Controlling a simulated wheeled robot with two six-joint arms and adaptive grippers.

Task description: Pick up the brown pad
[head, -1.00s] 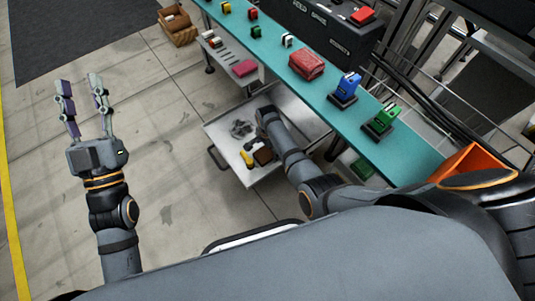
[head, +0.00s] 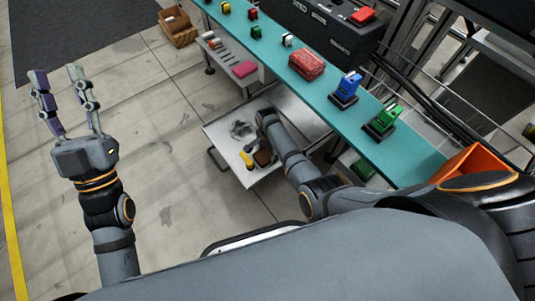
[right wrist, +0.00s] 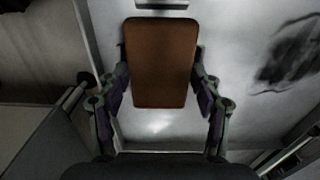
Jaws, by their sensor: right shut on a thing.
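The brown pad (right wrist: 161,62) is a rounded rectangular block, upright in the right wrist view, with the pale cart surface behind it. My right gripper (right wrist: 161,85) is shut on it, one finger against each long side. I cannot tell whether the pad touches the cart. My left gripper (head: 58,88) is open and empty over the floor at the left.
The teal shelf (head: 400,155) above the cart carries a red box (head: 307,65) and blue and green blocks. An orange bin (head: 474,165) is at right. The left floor is clear.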

